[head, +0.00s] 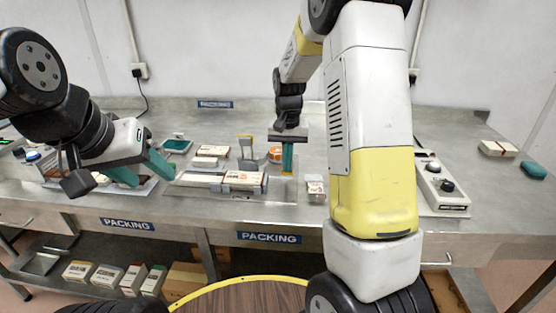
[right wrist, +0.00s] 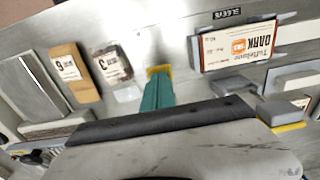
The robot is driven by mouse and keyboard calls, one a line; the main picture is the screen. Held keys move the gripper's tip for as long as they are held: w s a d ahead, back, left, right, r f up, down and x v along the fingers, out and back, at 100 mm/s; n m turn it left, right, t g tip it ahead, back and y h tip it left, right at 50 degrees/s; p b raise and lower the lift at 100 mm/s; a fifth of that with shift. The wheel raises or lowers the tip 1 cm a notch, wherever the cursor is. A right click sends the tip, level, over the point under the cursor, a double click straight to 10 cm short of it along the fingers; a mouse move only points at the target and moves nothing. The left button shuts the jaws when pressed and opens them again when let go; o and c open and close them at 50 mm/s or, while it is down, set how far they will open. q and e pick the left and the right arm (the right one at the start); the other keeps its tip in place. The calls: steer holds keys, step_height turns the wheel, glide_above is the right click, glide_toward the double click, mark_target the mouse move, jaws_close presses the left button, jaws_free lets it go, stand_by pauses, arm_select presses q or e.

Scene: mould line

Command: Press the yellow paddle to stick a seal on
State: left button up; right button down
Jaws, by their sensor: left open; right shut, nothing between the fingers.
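The yellow paddle (right wrist: 159,70) shows in the right wrist view just beyond the tips of my right gripper (right wrist: 157,100). In the head view a bit of the yellow paddle (head: 287,174) shows at the lower end of my right gripper (head: 287,159), whose teal fingers are shut, empty and pointing down. The fingers hide part of the paddle, and I cannot tell whether they touch it. A white, brown and orange box marked DARK (right wrist: 238,45) lies in a holder beside it; the box also shows in the head view (head: 243,181). My left gripper (head: 142,171) is open and empty at the left.
A grey post with a yellow top (head: 246,145) stands behind the box. An orange roll (head: 275,154) is near my right gripper. Small packs (head: 315,187) lie right of the paddle.

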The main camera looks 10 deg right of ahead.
steer(key=shift+r, duration=3.1)
steer(key=shift+s+r, duration=0.1)
steer(key=s+r+n+t, duration=0.1)
steer(key=s+r+t, duration=0.1)
steer(key=s, duration=0.6)
steer(key=s+a+r+n+t+y, duration=0.1)
steer(key=s+r+t, duration=0.1)
steer(key=s+r, duration=0.3)
steer(key=s+a+r+n+t+y, duration=0.1)
steer(key=s+r+t, duration=0.1)
steer(key=s, duration=0.9)
steer(key=shift+r+n, duration=0.4)
steer(key=shift+r, duration=0.35)
steer(key=shift+a, duration=0.1)
